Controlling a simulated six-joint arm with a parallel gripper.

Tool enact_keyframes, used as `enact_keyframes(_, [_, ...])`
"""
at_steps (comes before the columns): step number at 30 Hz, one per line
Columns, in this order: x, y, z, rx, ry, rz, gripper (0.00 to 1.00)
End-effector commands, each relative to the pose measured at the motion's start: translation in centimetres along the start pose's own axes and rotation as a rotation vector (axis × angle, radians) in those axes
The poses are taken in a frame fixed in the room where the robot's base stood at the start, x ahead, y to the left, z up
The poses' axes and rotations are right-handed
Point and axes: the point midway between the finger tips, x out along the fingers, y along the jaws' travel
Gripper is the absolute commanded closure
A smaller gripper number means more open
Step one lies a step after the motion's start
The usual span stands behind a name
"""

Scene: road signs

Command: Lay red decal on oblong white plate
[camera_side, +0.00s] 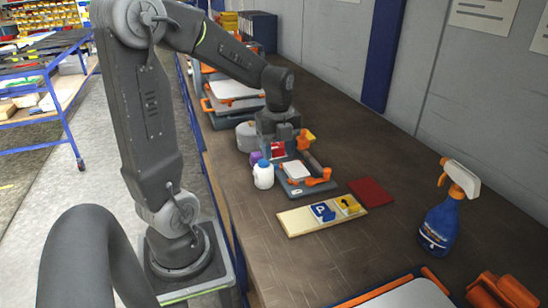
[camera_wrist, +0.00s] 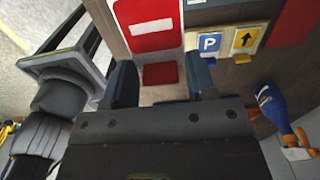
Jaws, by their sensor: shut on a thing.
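My gripper (camera_wrist: 162,85) is shut on the red decal (camera_wrist: 130,12), which has a white bar across it. A small red block (camera_wrist: 160,75) shows between the fingers. In the side view the red decal (camera_side: 278,150) is just under my gripper (camera_side: 279,141), above the bench. A white plate (camera_side: 296,170) sits on a dark grey base with an orange clamp, right beside and below the decal. In the wrist view the decal covers most of that area, so I cannot tell whether it touches the plate.
A pale board (camera_side: 296,222) carries a blue P tile (camera_side: 322,211) and a yellow arrow tile (camera_side: 348,204). A red mat (camera_side: 370,191) lies to its right. A white bottle (camera_side: 263,175) stands close by my gripper. A blue spray bottle (camera_side: 440,225) stands at the right.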

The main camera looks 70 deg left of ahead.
Motion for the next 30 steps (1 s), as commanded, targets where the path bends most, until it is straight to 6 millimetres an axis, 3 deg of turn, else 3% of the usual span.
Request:
enact_keyframes(6, [2.5, -5.7, 2.9, 0.005, 0.003, 0.004, 0.70])
enact_keyframes(12, [4.4, -8.8, 4.3, 0.008, 0.002, 0.002, 0.70])
enact_keyframes(22, [6.1, -9.7, 4.7, 0.008, 0.002, 0.001, 0.70])
enact_keyframes(30, [8.6, -9.6, 4.7, 0.008, 0.002, 0.002, 0.70])
